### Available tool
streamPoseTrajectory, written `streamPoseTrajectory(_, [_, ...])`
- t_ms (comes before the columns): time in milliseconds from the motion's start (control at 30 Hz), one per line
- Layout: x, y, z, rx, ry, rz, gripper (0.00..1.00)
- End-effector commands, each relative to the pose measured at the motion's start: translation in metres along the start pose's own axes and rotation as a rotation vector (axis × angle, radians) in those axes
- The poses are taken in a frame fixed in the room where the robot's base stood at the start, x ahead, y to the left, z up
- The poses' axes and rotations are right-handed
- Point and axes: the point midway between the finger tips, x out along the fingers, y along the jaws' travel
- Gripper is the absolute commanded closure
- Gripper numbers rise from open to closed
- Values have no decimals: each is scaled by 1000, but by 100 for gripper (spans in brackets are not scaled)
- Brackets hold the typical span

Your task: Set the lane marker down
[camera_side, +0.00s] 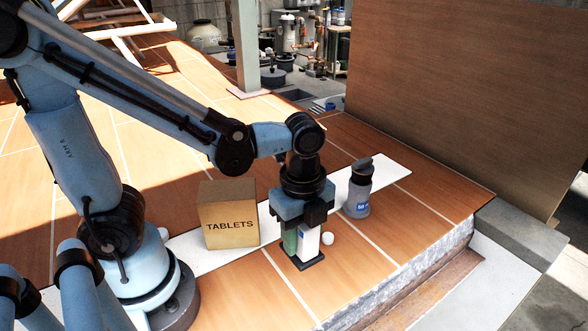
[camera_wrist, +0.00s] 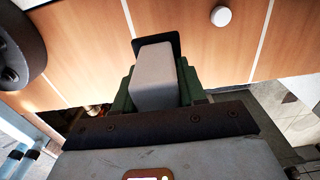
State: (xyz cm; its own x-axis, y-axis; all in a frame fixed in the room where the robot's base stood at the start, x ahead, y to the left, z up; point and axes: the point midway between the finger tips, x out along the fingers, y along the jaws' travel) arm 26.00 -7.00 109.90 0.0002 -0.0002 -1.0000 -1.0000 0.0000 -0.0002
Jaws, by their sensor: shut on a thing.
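The lane marker (camera_side: 308,243) is a white upright block with a blue patch and a dark flat base. My gripper (camera_side: 299,236) points down and is shut on its sides, with a green finger showing at the left. In the wrist view the marker's pale top (camera_wrist: 155,75) lies between the green fingers of my gripper (camera_wrist: 158,92), and its dark base shows beyond. The base is at or very close to the tiled deck; I cannot tell whether it touches.
A small white round thing (camera_side: 327,238) lies just right of the marker. A tan TABLETS box (camera_side: 228,228) stands left, and a grey bottle with a dark top (camera_side: 358,190) stands behind right. A white strip (camera_side: 390,170) crosses the deck. The deck's broken edge (camera_side: 400,285) is at the front right.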

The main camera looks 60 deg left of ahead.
Motion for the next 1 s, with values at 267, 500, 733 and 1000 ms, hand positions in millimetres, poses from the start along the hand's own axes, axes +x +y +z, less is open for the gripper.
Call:
streamPoseTrajectory(267, [11,-10,11,1,0,0,95])
streamPoseTrajectory(500, [34,-10,10,1,0,0,95])
streamPoseTrajectory(733, [48,-10,10,0,0,0,95])
streamPoseTrajectory(1000, [49,-10,10,0,0,0,95])
